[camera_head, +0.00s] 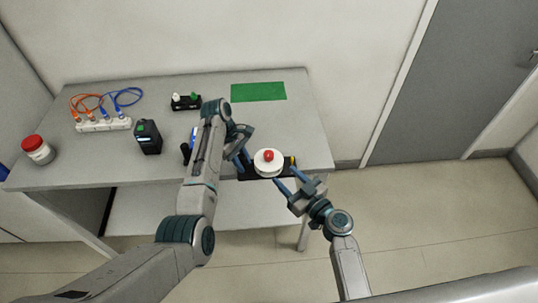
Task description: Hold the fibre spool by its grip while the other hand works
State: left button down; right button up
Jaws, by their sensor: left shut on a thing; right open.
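The fibre spool (263,168) is a round white body with a red knob on top, near the front edge of the bench. It sits over a dark base (250,175). My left gripper (243,160) is at the spool's left side, its blue fingers shut on the spool; the exact contact is small and partly hidden. My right gripper (286,176) is open at the spool's front right, with its blue fingers pointing toward the spool and the base. I cannot tell whether they touch either.
On the grey bench (290,120) are a green mat (258,92), a black holder (186,102), a dark device (148,138), a white power strip (104,125) with orange and blue cables, and a red-lidded jar (37,150). My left arm covers the middle.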

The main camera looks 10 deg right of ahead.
aim_at(271, 159)
jog(key=shift+m+t+h, duration=0.3)
jog(key=shift+t, duration=0.1)
jog(key=x, duration=0.3)
jog(key=f+x, duration=0.1)
jog(key=x, duration=0.3)
jog(key=d+x, duration=0.1)
jog(key=x, duration=0.3)
jog(key=shift+w+a+f, duration=0.15)
jog(key=shift+w+f, duration=0.05)
jog(key=shift+w, duration=0.25)
jog(key=c, duration=1)
jog(key=shift+o, duration=0.2)
jog(key=shift+m+t+h, duration=0.5)
jog(key=shift+m+h, duration=0.3)
jog(key=shift+h, duration=0.4)
jog(key=o, duration=1)
jog(key=shift+c, duration=0.2)
jog(key=shift+s, duration=0.1)
